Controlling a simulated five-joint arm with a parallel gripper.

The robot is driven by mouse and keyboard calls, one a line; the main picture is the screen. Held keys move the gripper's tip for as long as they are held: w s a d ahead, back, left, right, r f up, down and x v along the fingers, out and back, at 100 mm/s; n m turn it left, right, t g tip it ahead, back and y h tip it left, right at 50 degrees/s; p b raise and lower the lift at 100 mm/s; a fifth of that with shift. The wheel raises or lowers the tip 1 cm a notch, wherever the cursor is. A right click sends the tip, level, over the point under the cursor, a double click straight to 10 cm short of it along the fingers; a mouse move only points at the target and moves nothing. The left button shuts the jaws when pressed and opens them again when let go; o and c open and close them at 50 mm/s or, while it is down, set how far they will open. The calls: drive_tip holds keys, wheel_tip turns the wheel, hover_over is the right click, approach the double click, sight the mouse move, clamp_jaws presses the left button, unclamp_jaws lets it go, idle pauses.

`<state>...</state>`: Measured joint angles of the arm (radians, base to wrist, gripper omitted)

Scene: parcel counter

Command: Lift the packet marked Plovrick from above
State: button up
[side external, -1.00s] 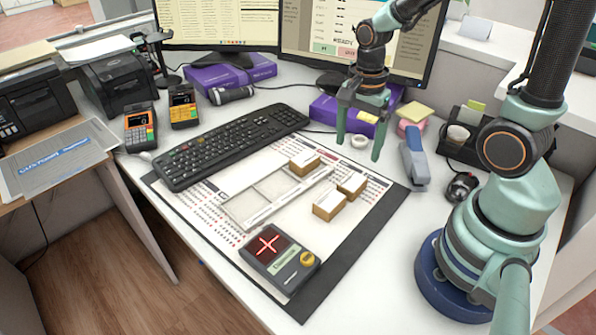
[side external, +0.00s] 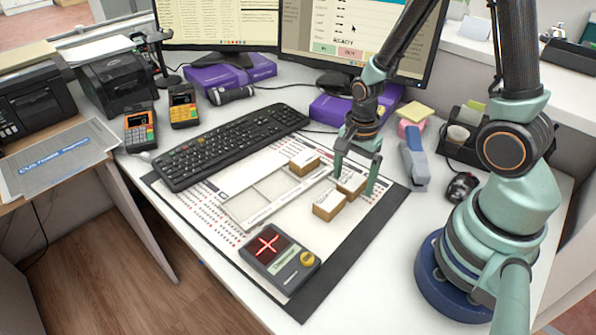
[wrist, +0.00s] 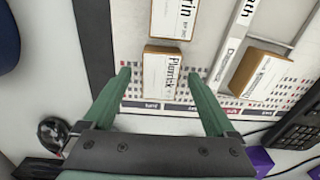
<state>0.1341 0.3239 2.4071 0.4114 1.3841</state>
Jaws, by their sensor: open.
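The packet marked Plovrick (wrist: 163,76) is a small tan box with a white label on top. In the wrist view it lies between the two fingertips of my gripper (wrist: 160,75), with a gap showing on each side. In the side external view the same packet (side external: 351,186) sits on the desk mat, partly behind a finger. My gripper (side external: 355,178) is open and empty, low over it with one finger on either side. I cannot tell exactly how high the tips are above the mat.
A second packet (side external: 329,205), whose label ends in "rin" in the wrist view (wrist: 173,20), lies close beside it. A third packet (side external: 304,163) lies near a white tray (side external: 249,221).

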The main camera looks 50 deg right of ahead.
clamp_jaws()
drive_tip(key=shift+r, duration=0.1)
idle(0.3)
